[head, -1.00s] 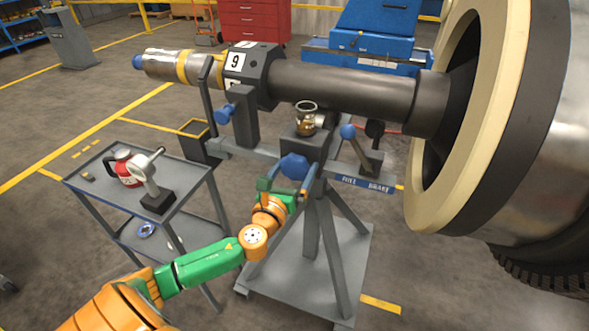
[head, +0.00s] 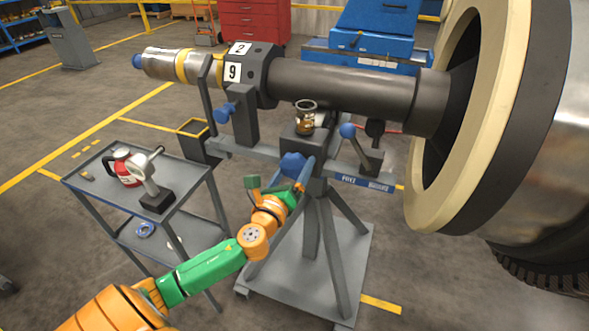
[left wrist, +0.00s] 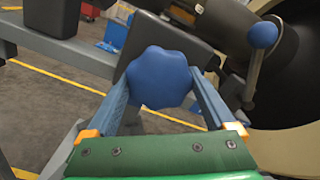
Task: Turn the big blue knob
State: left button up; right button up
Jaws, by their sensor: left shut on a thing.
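The big blue knob (head: 291,163) is a lobed knob on the front of the grey stand, below the long dark shaft. In the left wrist view the knob (left wrist: 158,78) sits between the two blue fingers of my left gripper (left wrist: 159,90), one on each side. My left gripper (head: 289,175) is shut on the knob and looks tilted in the head view. The finger contact is partly hidden in the head view. My right gripper is not in view.
A blue ball lever (head: 348,131) and a smaller blue knob (head: 225,113) are nearby. A grey cart (head: 98,193) with a red container (head: 124,170) stands left. A large rotor (head: 490,120) fills the right.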

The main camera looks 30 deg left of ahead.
pick_arm(q)
jog(key=n, duration=0.6)
jog(key=shift+n, duration=0.3)
jog(key=n, duration=0.5)
jog(key=shift+d+r, duration=0.1)
jog(key=n+p, duration=0.1)
jog(key=n, duration=0.4)
jog(key=shift+r+n, duration=0.1)
jog(key=shift+n, duration=0.3)
jog(key=n+p, duration=0.2)
jog(key=n, duration=0.3)
jog(key=shift+n, duration=0.4)
jog(key=o, duration=1.1)
jog(key=v, duration=0.7)
jog(key=shift+s, duration=0.1)
